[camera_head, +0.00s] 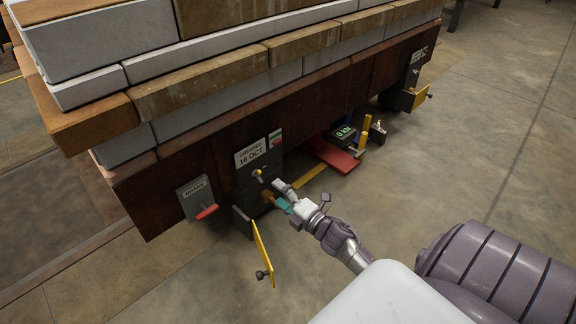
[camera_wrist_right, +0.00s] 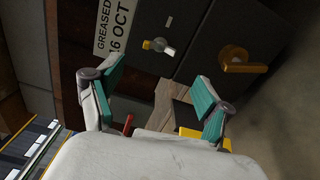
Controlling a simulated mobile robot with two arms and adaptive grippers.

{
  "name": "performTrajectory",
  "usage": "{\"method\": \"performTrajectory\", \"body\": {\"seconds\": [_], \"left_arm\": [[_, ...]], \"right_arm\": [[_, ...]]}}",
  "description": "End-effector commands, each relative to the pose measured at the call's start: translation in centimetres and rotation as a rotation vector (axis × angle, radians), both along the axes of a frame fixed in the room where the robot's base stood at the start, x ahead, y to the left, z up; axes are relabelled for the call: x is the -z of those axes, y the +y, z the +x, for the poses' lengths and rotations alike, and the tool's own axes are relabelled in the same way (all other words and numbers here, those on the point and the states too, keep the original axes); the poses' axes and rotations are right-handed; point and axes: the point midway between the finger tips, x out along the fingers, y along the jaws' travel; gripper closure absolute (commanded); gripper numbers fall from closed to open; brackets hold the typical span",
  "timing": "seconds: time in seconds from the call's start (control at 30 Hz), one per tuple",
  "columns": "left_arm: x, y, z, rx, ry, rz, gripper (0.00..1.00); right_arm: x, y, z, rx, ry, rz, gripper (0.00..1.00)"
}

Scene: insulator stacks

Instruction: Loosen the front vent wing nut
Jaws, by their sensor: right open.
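A dark housing (camera_head: 245,192) on the side of the brown beam carries a label reading "GREASED 16 OCT" (camera_head: 251,152). On its face are a brass round fitting with a bar across it (camera_wrist_right: 240,62), which looks like the wing nut, and a small yellow and silver fitting (camera_wrist_right: 158,46). The brass fitting is partly hidden behind my gripper in the head view. My right gripper (camera_head: 278,194) is open and empty, its teal-padded fingers pointing at the housing. In the right wrist view the gripper (camera_wrist_right: 158,74) has the brass fitting beyond its right finger, apparently apart from it. My left gripper is out of view.
A yellow flap (camera_head: 262,249) with a dark knob stands open below the housing. A brake box (camera_head: 195,196) with a red handle is to the left. A red jack (camera_head: 331,156) and a readout (camera_head: 343,133) sit right. Stacked blocks (camera_head: 200,95) lie above. Floor at right is clear.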

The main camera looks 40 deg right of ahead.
Motion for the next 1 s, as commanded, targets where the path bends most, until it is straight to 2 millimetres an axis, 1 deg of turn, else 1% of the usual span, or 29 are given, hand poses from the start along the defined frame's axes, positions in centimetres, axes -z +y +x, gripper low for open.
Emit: {"method": "performTrajectory", "body": {"seconds": [0.03,0.1,0.2,0.3,0.87,0.93,0.97,1.0], "left_arm": [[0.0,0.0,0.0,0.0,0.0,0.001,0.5],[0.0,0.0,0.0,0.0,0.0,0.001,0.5],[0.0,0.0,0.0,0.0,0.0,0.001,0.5],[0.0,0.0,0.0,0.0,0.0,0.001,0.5],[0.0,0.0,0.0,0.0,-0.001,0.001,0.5],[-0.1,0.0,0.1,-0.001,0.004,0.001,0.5],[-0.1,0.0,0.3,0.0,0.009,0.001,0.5],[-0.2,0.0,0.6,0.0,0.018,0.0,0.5]], "right_arm": [[0.1,0.0,-1.1,-0.001,0.002,0.0,0.21],[0.0,-0.1,-2.1,0.0,0.001,0.001,0.21],[0.0,-0.2,-3.1,-0.001,-0.001,0.001,0.21],[0.0,-0.2,-3.7,-0.001,-0.001,0.001,0.21],[-0.1,-0.2,-3.8,-0.001,-0.001,0.001,0.21],[-0.5,0.1,-3.7,-0.008,-0.008,0.011,0.21],[-0.9,0.5,-3.7,-0.014,-0.014,0.021,0.21],[-1.9,1.2,-3.6,-0.03,-0.028,0.043,0.21]]}}
